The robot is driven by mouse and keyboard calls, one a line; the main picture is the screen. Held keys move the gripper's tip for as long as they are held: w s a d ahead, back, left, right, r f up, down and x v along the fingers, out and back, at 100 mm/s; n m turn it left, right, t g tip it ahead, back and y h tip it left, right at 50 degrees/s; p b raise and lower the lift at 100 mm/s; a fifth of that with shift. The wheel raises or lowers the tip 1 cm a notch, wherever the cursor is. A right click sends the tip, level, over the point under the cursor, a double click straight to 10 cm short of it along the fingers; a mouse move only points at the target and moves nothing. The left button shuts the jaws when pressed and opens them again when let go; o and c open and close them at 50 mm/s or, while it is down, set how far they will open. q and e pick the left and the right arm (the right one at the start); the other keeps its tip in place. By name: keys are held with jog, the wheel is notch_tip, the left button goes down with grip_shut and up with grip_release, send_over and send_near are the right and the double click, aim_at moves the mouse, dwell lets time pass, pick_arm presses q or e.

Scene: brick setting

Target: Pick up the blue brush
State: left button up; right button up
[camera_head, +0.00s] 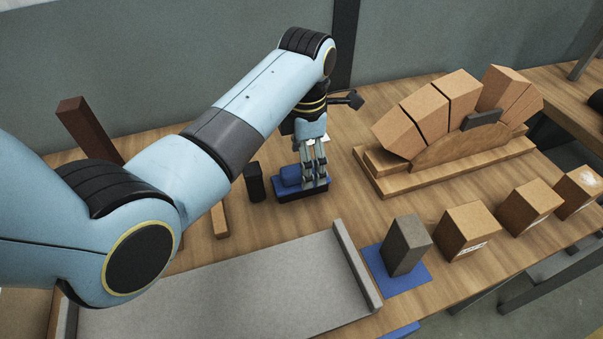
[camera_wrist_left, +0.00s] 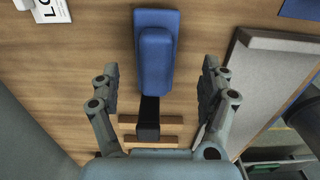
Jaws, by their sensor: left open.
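The blue brush (camera_head: 290,177) lies on the wooden table, a blue block with a raised blue grip and a dark lower edge. My left gripper (camera_head: 316,178) points down at it, and its fingers cover part of the brush in the head view. In the left wrist view the brush (camera_wrist_left: 156,52) lies ahead, lined up with the gap between the spread fingers of the left gripper (camera_wrist_left: 158,84). The fingers are open and show clear space on both sides of it. Whether the fingertips reach down beside it I cannot tell. My right gripper is not in view.
A small black block (camera_head: 254,182) stands close left of the brush. A grey board (camera_head: 250,290) with raised edges lies in front. A dark brick on a blue mat (camera_head: 418,269), several tan bricks and a wooden arch form (camera_head: 465,150) stand to the right.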

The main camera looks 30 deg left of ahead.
pick_arm(q)
jog(key=shift+f, duration=0.95)
jog(key=f, duration=0.2)
jog(key=a+f, duration=0.1)
jog(key=f, duration=0.1)
jog(key=shift+f, duration=0.6)
jog(key=shift+c, duration=1.3)
jog(key=c, duration=1.3)
jog(key=shift+o, duration=0.2)
notch_tip(320, 180, up, 9)
jog(key=shift+d+r+p, duration=0.1)
jog(key=shift+p, duration=0.25)
jog(key=shift+r, duration=0.45)
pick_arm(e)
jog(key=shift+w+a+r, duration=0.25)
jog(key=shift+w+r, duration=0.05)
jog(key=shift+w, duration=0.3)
